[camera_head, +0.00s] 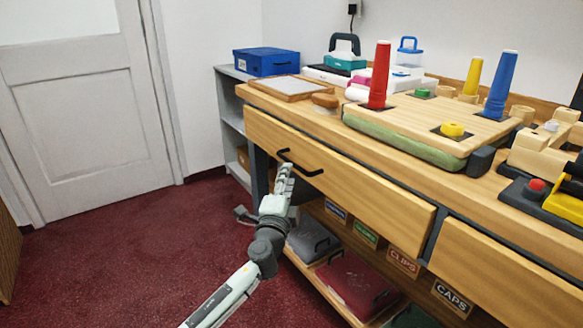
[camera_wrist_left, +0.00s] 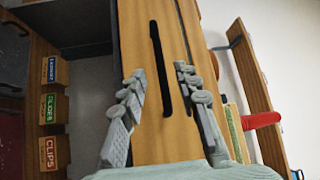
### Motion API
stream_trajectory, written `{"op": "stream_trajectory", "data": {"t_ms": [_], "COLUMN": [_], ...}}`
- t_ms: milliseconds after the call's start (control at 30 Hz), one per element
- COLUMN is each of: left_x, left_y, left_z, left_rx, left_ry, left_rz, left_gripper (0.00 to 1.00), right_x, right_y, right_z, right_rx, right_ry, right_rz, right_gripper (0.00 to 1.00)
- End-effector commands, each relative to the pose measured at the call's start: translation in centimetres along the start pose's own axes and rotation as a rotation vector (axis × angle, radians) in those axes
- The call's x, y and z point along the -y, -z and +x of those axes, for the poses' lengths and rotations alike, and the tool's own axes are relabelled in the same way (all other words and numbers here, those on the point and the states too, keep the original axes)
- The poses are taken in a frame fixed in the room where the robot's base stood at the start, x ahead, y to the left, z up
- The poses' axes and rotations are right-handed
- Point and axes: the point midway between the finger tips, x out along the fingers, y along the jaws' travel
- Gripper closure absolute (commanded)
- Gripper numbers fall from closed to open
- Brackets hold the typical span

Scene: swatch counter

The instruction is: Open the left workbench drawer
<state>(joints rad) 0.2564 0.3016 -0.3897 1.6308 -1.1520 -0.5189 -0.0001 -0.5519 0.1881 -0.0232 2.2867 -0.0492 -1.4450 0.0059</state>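The left workbench drawer (camera_head: 340,182) has a pale wooden front and looks shut. Its black bar handle (camera_head: 299,165) is near the upper left of that front. My left gripper (camera_head: 285,172) is in front of the handle, close to its left half. In the left wrist view, the handle (camera_wrist_left: 160,65) runs upright between the two spread fingers of my left gripper (camera_wrist_left: 160,74), with a gap on each side. The gripper is open and empty. I cannot tell whether the fingertips reach past the bar. My right gripper is not in view.
The right drawer (camera_head: 505,275) is beside it. Labelled bins (camera_head: 403,262) sit below. Red carpet (camera_head: 130,255) is clear to the left.

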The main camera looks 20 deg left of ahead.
Motion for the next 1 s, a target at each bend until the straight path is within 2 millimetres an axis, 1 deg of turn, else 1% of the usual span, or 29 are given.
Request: {"op": "stream_trajectory", "data": {"t_ms": [200, 300, 400, 533, 767, 867, 1000], "left_x": [0.1, 0.1, 0.0, -0.1, -0.1, -0.1, -0.1], "left_y": [-0.1, -0.1, -0.2, -0.2, -0.2, -0.2, -0.2], "left_z": [3.6, 5.0, 6.0, 6.6, 6.7, 6.7, 6.6], "left_rx": [0.004, 0.004, 0.005, 0.005, 0.005, 0.005, 0.005], "left_ry": [0.0, -0.001, -0.002, -0.003, -0.003, -0.003, -0.003], "left_rz": [-0.001, -0.002, -0.004, -0.004, -0.005, -0.005, -0.005], "left_gripper": [0.68, 0.68, 0.68, 0.68, 0.68, 0.8, 0.97], "right_x": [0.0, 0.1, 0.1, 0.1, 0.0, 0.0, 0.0], "right_y": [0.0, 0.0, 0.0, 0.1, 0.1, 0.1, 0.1], "right_z": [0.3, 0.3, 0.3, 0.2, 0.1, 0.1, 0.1], "right_rx": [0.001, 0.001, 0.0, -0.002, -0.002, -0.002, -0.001], "right_ry": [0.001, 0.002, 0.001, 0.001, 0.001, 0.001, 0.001], "right_rz": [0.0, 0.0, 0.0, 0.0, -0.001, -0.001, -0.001], "right_gripper": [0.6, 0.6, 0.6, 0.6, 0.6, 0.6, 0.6]}}
